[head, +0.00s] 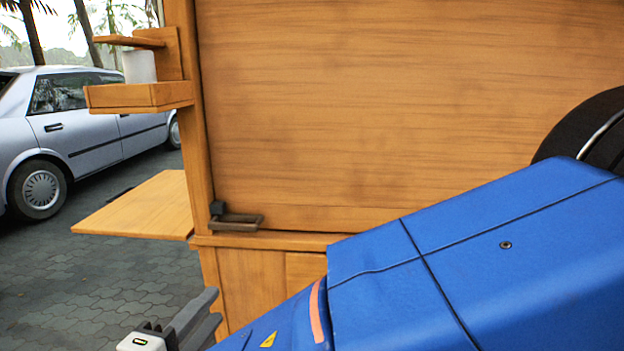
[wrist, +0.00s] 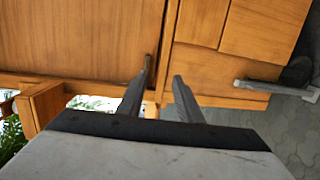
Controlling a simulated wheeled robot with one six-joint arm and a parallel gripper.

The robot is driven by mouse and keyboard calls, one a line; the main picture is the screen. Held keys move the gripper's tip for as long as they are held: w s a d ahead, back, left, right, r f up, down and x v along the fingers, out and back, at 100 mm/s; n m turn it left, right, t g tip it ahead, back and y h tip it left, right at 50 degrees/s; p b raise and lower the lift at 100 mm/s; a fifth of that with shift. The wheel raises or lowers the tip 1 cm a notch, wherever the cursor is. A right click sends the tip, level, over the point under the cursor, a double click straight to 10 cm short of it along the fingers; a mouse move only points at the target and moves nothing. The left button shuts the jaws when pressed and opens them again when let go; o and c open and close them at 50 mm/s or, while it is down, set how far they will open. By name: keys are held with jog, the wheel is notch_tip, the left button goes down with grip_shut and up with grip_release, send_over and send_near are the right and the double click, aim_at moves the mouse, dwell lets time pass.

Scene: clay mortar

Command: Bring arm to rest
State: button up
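My gripper (head: 215,306) is at the bottom of the head view, left of my blue arm, in front of the lower part of a wooden stall. In the wrist view my gripper (wrist: 163,70) has its two grey fingers apart, with nothing between them. Wooden panels show beyond the fingertips. I cannot tell how far the fingertips are from the wood.
The wooden stall (head: 400,110) fills the middle and right. A side shelf (head: 140,97) holds a white container (head: 139,66). A flat wooden ledge (head: 140,205) juts out left. A dark handle-like bracket (head: 237,222) sits low. A silver car (head: 75,125) stands on paving.

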jog(key=w+d+f+m+g+h, duration=0.1)
jog(key=w+d+m+g, duration=0.15)
jog(key=d, duration=0.55)
jog(key=w+d+f+m+g+h, duration=0.1)
jog(key=w+d+f+g+h, duration=0.2)
jog(key=d, duration=0.6)
jog(key=w+d+m+g, duration=0.2)
jog(key=w+d+g, duration=0.15)
jog(key=d, duration=0.45)
jog(key=s+d+f+m+g+y, duration=0.1)
jog(key=s+d+f+m+y, duration=0.1)
jog(key=d, duration=0.5)
jog(key=s+d+f+m+y, duration=0.2)
jog(key=s+d+m+y, duration=0.1)
jog(key=s+d+m, duration=0.2)
jog(key=s+d+f+m+g+y, duration=0.1)
jog(key=s+d+m+y, duration=0.1)
jog(key=d, duration=0.7)
jog(key=shift+s+f+m+g, duration=0.35)
jog(key=shift+s+m, duration=0.3)
jog(key=shift+s, duration=0.4)
